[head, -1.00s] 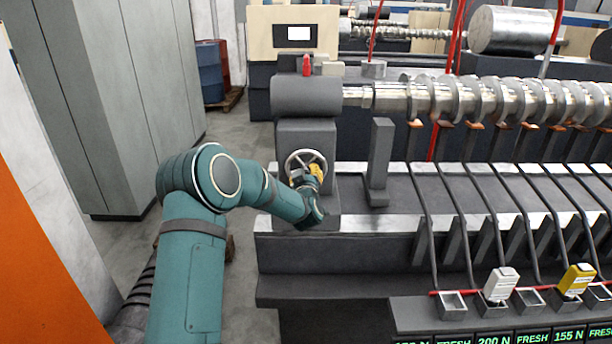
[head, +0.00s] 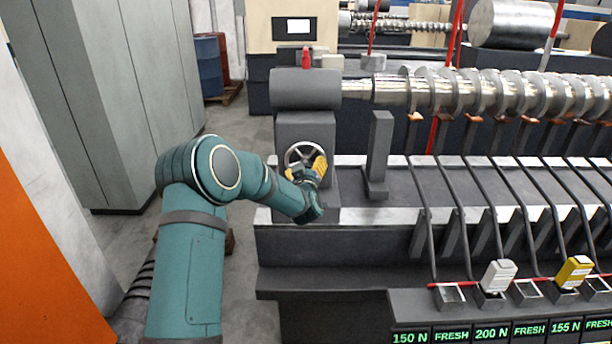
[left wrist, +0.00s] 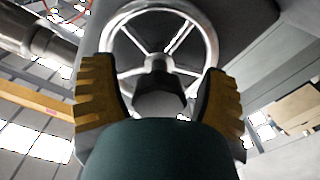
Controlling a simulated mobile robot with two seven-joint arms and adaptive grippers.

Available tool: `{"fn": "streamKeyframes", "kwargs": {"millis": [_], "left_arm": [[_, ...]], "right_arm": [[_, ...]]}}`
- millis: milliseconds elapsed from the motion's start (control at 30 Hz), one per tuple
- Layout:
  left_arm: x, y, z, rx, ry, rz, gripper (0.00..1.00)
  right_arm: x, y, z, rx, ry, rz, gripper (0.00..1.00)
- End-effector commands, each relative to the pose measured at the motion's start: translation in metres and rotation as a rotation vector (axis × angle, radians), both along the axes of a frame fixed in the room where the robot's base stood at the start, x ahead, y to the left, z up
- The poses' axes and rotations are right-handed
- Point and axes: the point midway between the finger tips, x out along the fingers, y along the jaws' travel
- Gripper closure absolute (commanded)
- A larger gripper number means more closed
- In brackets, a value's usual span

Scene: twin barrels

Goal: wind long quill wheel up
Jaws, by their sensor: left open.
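A silver spoked handwheel (head: 303,154) is mounted on the front of the dark grey housing at the left end of the machine. In the left wrist view the wheel (left wrist: 213,33) fills the upper middle, with its spokes and hub showing. My left gripper (head: 318,167) is in front of the wheel's right side in the head view. In the left wrist view my left gripper (left wrist: 160,85) is open, its two yellow-padded fingers apart on either side of the hub. I cannot tell whether they touch the rim. My right gripper is not in view.
A grey upright post (head: 380,150) stands on the bed right of the wheel. A large ridged metal shaft (head: 480,92) runs right from the housing. Several thin levers stand along the bed, above a panel (head: 412,338) with green readouts. Grey cabinets (head: 120,90) stand at left.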

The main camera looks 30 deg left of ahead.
Motion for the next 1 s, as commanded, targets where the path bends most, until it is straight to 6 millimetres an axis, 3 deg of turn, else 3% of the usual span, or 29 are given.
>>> {"fn": "streamKeyframes", "kwargs": {"millis": [167, 600, 800, 1000], "left_arm": [[-0.016, -0.011, 0.001, 0.0, 0.0, -0.002, 0.25], [-0.084, -0.052, 0.0, -0.001, 0.003, -0.003, 0.25], [-0.099, -0.061, -0.001, -0.001, 0.002, -0.001, 0.25], [-0.101, -0.062, -0.001, -0.002, 0.003, -0.001, 0.25]], "right_arm": [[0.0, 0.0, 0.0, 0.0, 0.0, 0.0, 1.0], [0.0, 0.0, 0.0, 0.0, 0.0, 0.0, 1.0], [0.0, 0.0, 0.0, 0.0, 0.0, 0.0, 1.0], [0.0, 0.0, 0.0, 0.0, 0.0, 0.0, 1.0]]}}
